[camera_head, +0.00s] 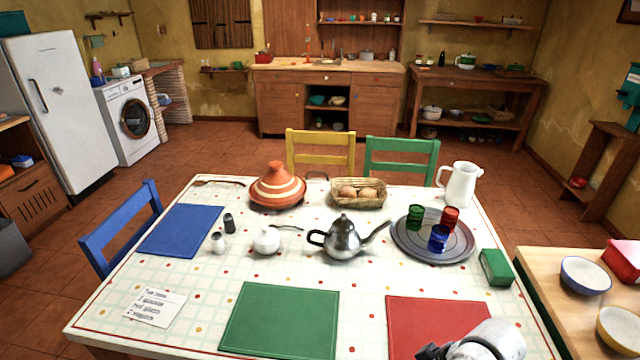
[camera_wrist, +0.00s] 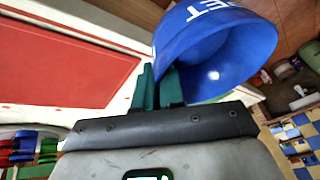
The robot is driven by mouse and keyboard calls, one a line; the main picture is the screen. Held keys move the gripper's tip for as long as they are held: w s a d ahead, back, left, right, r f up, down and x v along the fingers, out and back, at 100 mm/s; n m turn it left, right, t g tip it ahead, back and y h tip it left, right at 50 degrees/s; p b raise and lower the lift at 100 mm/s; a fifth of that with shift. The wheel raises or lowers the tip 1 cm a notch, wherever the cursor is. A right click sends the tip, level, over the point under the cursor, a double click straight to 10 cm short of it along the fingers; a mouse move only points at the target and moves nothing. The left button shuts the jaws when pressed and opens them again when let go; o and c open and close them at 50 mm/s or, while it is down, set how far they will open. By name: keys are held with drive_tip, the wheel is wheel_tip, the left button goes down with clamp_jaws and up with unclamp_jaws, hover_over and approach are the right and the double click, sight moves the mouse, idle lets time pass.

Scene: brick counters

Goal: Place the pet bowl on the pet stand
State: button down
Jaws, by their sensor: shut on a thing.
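The pet bowl (camera_wrist: 215,50) is blue with white lettering and shows at the top of the wrist view, tilted so that its inside partly faces the camera. My gripper (camera_wrist: 158,88) has its teal fingers shut on the bowl's rim and wall. The bowl is held near the edge of the dining table. In the head view only part of my arm shows at the bottom right, over the red placemat; the held bowl is not visible there. I cannot make out the pet stand in either view.
The dining table (camera_head: 195,300) holds a tagine (camera_head: 277,188), a kettle (camera_head: 343,238), a tray (camera_head: 432,252) with cups, a white pitcher (camera_head: 460,184), a red placemat (camera_head: 437,318) and a green one (camera_head: 281,320). A wooden counter (camera_head: 560,312) with bowls stands at right. Open floor lies beyond.

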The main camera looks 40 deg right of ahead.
drive_tip(key=w+a+f, duration=0.1)
drive_tip(key=w+a, duration=0.7)
drive_tip(key=w+a+f+n, duration=0.1)
drive_tip(key=w+a+f, duration=0.1)
drive_tip(key=w+a, duration=0.7)
drive_tip(key=shift+w+a+f, duration=0.15)
drive_tip(key=shift+a+f, duration=0.05)
drive_tip(key=shift+f, duration=0.05)
